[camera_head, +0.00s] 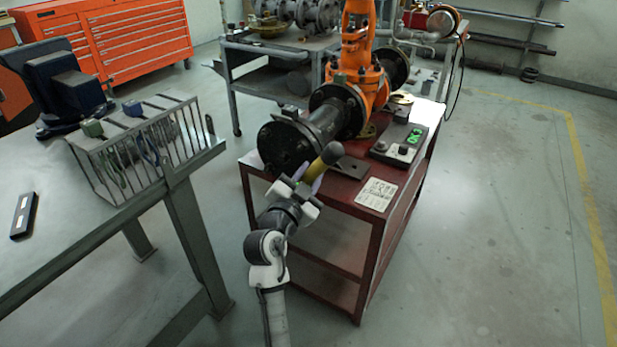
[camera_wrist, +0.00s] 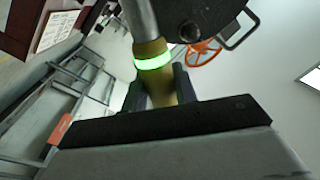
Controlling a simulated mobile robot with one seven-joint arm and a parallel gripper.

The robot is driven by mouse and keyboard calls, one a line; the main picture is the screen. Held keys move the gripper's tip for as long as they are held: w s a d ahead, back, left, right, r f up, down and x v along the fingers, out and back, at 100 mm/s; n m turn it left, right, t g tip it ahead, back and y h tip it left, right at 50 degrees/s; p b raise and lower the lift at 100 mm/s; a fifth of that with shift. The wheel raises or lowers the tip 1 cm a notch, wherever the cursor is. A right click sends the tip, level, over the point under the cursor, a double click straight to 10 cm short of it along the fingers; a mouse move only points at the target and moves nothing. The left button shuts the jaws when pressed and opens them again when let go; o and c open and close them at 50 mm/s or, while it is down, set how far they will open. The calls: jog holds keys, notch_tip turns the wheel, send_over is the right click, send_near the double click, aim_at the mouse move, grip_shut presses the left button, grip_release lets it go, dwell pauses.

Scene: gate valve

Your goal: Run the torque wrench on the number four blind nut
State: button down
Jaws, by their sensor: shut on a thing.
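My gripper (camera_head: 309,186) is in front of the valve's near end in the head view. It is shut on the torque wrench (camera_head: 331,154), whose yellowish end shows there. In the wrist view, the wrench's tan grip (camera_wrist: 161,92) sits between my dark fingers (camera_wrist: 160,88), with a lit green ring and a grey shaft running up out of frame. The dark round blind flange (camera_head: 284,148) closes the near end of the orange gate valve (camera_head: 362,78). Its nuts are too small to tell apart, and I cannot tell whether the wrench touches one.
The valve stands on a red cart (camera_head: 345,182) with a control box (camera_head: 398,146) and a white printed card (camera_head: 377,194). A grey workbench (camera_head: 75,235) with a wire tool rack (camera_head: 140,150) is at left. The floor at right is clear.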

jog(key=shift+b+x, duration=0.45)
jog(key=shift+x, duration=1.1)
jog(key=shift+w+d+r+b, duration=0.1)
jog(key=shift+w+d+b, duration=0.55)
jog(key=shift+b, duration=0.95)
dwell(2.5)
jog(key=shift+s+a+b, duration=0.1)
jog(key=shift+s+b, duration=0.15)
jog(key=shift+b, duration=0.6)
dwell(1.3)
